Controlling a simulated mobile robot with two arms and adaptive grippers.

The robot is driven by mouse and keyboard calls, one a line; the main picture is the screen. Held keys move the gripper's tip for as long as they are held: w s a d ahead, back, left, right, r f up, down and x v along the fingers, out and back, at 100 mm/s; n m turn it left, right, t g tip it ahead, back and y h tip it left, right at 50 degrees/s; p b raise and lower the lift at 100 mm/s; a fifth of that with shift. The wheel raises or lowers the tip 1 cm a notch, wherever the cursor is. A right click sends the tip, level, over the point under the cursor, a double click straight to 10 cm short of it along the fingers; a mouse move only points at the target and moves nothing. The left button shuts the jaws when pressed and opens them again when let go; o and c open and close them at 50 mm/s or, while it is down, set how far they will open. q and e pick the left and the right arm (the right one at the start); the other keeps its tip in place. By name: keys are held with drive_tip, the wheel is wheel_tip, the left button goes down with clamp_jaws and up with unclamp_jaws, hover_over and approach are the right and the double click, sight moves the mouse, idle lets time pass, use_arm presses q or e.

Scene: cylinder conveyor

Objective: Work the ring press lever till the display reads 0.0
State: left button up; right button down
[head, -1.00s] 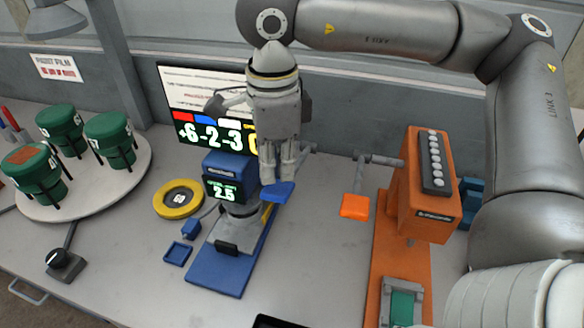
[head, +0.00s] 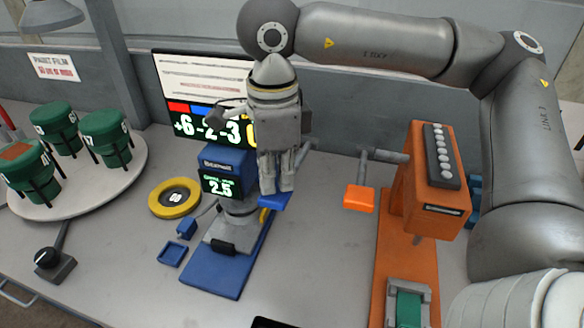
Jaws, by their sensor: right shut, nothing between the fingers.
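The blue press (head: 215,268) stands on the bench at the middle left. Its green display (head: 220,186) reads 2.5. A lever with a flat blue pad (head: 274,202) sticks out on its right side. My right gripper (head: 276,189) is shut and empty and points straight down. Its fingertips are at the top of the blue pad and appear to touch it. The gripper hides part of the lever and of the screen behind. My left gripper is not in view.
An orange press (head: 432,195) with an orange lever pad (head: 359,198) stands to the right. A yellow ring (head: 174,198), a round tray (head: 110,190) with green canisters and a black knob (head: 48,259) are to the left. A screen (head: 185,85) stands behind.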

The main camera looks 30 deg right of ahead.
drive_tip(key=shift+f+b, duration=3.85)
drive_tip(key=shift+f, duration=0.5)
wheel_tip(320, 180, up, 16)
drive_tip(key=p, duration=1)
drive_tip(key=shift+r, duration=0.15)
